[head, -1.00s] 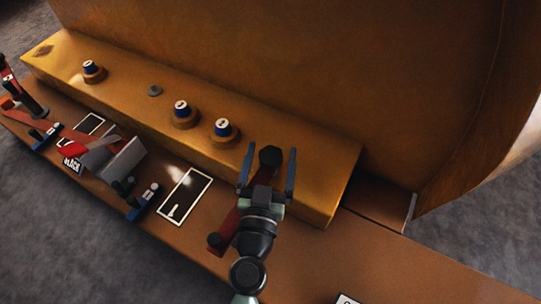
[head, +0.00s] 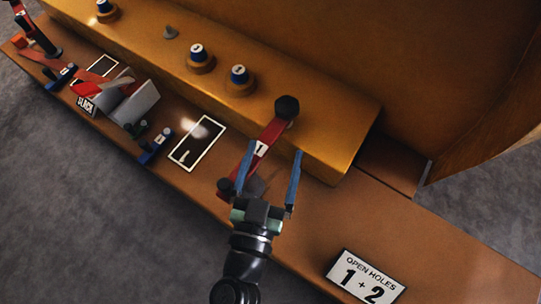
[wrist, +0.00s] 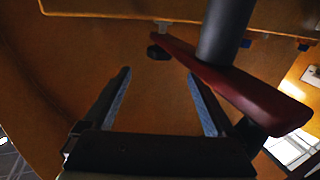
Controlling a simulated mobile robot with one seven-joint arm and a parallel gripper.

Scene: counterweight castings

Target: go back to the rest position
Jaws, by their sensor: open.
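My gripper (head: 272,153) is open in the head view, its two blue fingers apart with nothing held between them. A red bar (head: 273,131) with a black knob at its far end and a label reading 1 lies just beyond and left of the fingers, partly overlapped by them in the picture. In the wrist view my open gripper (wrist: 158,73) points towards a brown surface. The red bar (wrist: 240,95) and a dark cylinder cross the right side there; I cannot tell whether a finger touches them.
An orange ledge (head: 320,125) carries several blue-capped plugs, including one (head: 239,76). Left on the brown bench (head: 420,245) are a grey bracket (head: 140,103), red and blue parts and white-outlined plates (head: 198,143). A sign (head: 367,279) reads "OPEN HOLES 1 + 2". Grey floor lies in front.

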